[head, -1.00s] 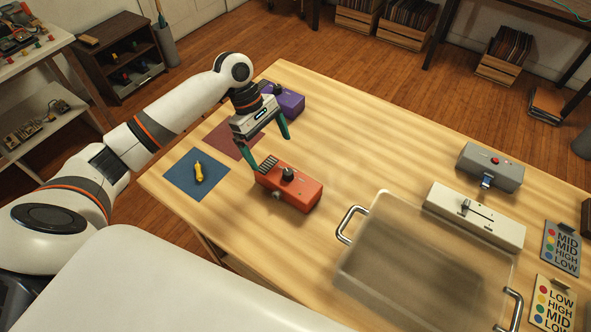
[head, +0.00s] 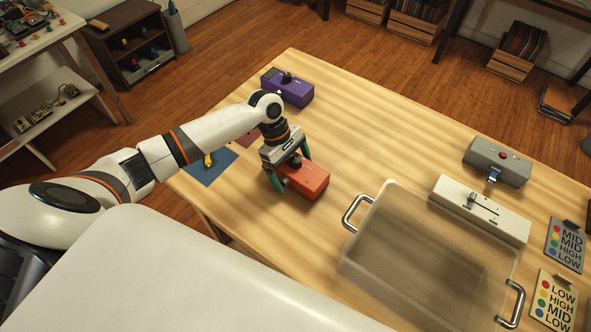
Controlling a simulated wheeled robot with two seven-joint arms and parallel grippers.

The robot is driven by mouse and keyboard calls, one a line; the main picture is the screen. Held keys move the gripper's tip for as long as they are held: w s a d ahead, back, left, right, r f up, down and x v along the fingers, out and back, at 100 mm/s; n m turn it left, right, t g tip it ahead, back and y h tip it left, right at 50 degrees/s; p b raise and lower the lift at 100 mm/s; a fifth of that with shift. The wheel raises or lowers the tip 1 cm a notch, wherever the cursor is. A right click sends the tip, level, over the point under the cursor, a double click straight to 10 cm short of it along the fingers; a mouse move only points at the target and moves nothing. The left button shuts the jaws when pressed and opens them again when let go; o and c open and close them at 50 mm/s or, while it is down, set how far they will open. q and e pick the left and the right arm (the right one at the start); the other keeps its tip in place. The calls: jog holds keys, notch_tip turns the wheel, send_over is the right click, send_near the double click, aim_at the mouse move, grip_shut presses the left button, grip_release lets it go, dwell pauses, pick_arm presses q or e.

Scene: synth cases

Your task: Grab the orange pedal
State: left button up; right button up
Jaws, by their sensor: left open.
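The orange pedal (head: 310,183) lies on the wooden table, left of the clear tray. My left gripper (head: 292,172) is over its left part, with its green fingers open and apart. One finger is at the pedal's near side and the other at its far side. I cannot tell whether they touch it. The gripper body hides the pedal's left end and part of its top. My right gripper is not in view.
A purple pedal (head: 287,88) stands at the table's far left corner. A clear tray (head: 375,232) with metal handles is to the right, near a white slider box (head: 480,210) and a grey box (head: 497,161).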

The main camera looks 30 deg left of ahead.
pick_arm(q)
jog(key=shift+r, duration=0.15)
jog(key=c, duration=1.1)
